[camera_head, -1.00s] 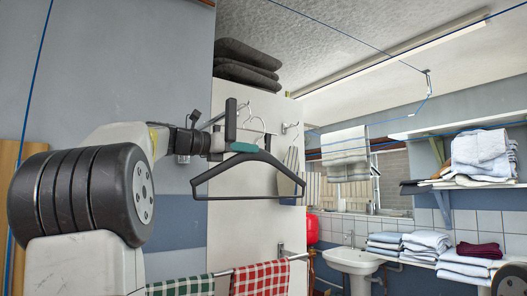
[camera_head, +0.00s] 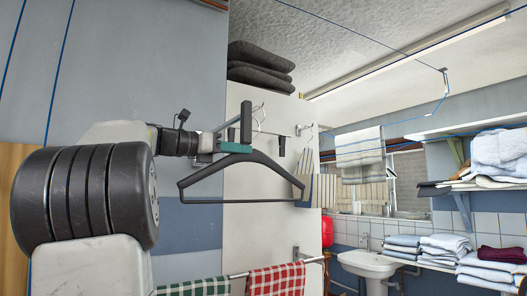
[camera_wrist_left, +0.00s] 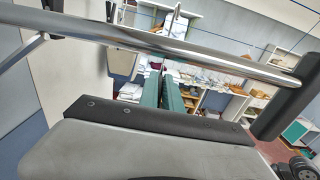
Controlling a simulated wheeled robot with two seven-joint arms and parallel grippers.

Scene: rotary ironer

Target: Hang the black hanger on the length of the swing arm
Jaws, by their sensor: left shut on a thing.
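The black hanger (camera_head: 240,202) hangs upright below my left gripper (camera_head: 236,147) in the head view. The gripper's green fingers are shut on its upper part; they also show in the wrist view (camera_wrist_left: 163,92). The swing arm is a chrome bar (camera_wrist_left: 190,48) ending in a black crosspiece (camera_wrist_left: 286,98). In the head view that crosspiece (camera_head: 246,122) stands just above the green fingers. The bar crosses in front of the fingers in the wrist view. The hanger's hook is not clear, so I cannot tell whether it touches the bar. My right gripper is not in view.
A lower rail (camera_head: 310,260) carries a green checked towel (camera_head: 197,288) and a red checked towel (camera_head: 275,280). Small hooks (camera_head: 303,130) are on the white panel (camera_head: 250,235). Dark folded cushions (camera_head: 260,67) lie above it. A sink (camera_head: 370,264) stands farther right.

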